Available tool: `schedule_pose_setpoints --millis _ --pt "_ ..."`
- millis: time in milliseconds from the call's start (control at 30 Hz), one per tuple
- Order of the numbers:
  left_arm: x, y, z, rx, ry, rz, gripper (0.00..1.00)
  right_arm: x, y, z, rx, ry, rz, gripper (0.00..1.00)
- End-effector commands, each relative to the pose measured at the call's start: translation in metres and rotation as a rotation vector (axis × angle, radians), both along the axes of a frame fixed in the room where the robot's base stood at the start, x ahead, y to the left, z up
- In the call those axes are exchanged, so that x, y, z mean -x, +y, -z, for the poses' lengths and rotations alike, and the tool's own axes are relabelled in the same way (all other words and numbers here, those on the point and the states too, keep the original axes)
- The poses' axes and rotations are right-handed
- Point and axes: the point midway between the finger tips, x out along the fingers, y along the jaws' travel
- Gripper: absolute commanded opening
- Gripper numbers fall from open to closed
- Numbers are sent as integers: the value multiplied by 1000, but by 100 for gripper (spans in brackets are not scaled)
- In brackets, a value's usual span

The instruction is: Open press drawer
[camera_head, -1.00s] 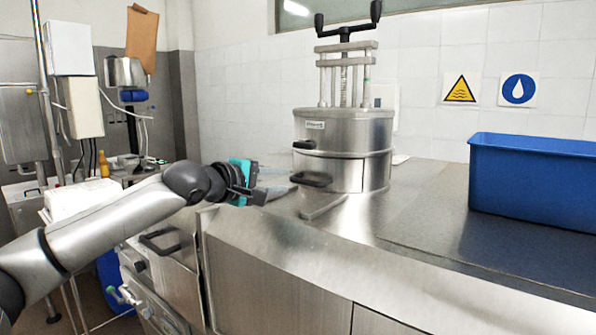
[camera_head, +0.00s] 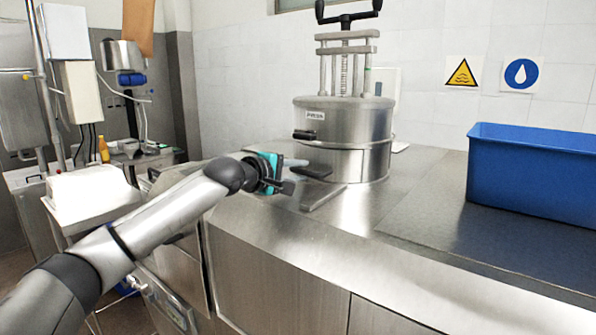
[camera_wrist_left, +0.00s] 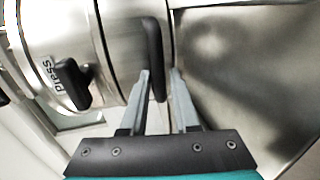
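The steel press (camera_head: 345,118) stands on the worktop and has a black upper handle (camera_head: 306,135). Its lower section, the drawer (camera_head: 358,165), looks flush with the body and has a black lower handle (camera_head: 315,171). My left gripper (camera_head: 299,165) is at this lower handle. In the left wrist view, the lower handle (camera_wrist_left: 153,50) reaches down between the tips of the two open fingers of my left gripper (camera_wrist_left: 160,78). I cannot tell whether either finger touches it. The upper handle (camera_wrist_left: 72,84) and the "Press" label show at the left. My right gripper is not in view.
A flat steel spout (camera_head: 322,197) projects forward from the press base, close to my left gripper. A blue bin (camera_head: 530,172) stands at the right on the steel worktop (camera_head: 345,220). The worktop between them is clear.

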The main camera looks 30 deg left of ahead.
Motion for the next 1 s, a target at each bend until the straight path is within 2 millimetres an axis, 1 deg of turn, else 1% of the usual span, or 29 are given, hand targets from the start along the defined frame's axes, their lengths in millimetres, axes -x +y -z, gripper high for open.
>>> schedule_pose_setpoints --millis 33,233,1000 --pt "0 0 0 0 0 0 23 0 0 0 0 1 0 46" --pt "0 0 0 0 0 0 0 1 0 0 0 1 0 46" --pt "0 0 0 1 1 -1 0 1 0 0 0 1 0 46"
